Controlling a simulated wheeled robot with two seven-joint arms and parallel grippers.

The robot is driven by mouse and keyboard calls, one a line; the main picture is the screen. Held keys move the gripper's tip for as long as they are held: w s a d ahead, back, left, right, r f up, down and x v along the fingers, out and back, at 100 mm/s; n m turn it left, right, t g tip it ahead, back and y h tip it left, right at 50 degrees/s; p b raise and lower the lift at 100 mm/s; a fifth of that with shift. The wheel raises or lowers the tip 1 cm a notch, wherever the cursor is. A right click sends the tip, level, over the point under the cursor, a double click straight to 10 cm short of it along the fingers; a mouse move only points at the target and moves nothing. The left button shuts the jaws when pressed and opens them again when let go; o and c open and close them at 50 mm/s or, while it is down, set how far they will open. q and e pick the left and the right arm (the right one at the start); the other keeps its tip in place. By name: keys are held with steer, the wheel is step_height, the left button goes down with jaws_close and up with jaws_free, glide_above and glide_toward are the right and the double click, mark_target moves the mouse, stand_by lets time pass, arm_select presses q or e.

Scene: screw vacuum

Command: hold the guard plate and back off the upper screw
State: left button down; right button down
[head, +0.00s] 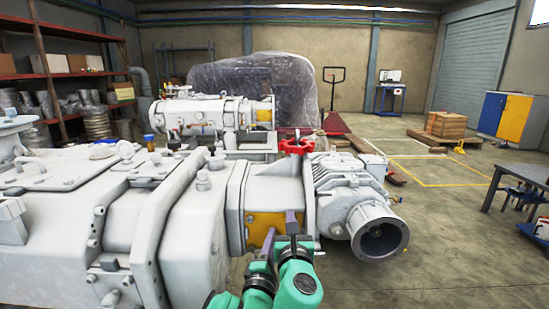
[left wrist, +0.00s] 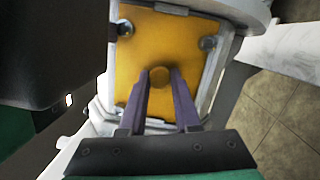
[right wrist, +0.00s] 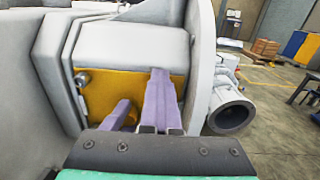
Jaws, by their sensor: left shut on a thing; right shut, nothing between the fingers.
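The yellow guard plate (head: 262,220) sits on the side of the grey pump body. It fills the middle of the left wrist view (left wrist: 170,45), with screws at its corners, such as one at left (left wrist: 124,28) and one at right (left wrist: 208,43). My left gripper (head: 270,233) is shut on the round knob (left wrist: 159,77) of the plate. My right gripper (head: 291,217) is shut and empty, in front of the plate's right part. In the right wrist view its fingers (right wrist: 162,75) hide that part; a screw (right wrist: 82,78) shows at the plate's left.
A red handwheel (head: 297,143) stands on the pump above the plate. A flanged round outlet (head: 380,234) juts out to the right of the grippers. The floor at right is open; a table (head: 515,178) stands at the far right.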

steer(key=s, duration=0.6)
steer(key=shift+a+r, duration=0.15)
steer(key=shift+r, duration=0.1)
arm_select(q)
steer(key=c, duration=0.5)
jaws_free()
steer(key=shift+c, duration=0.2)
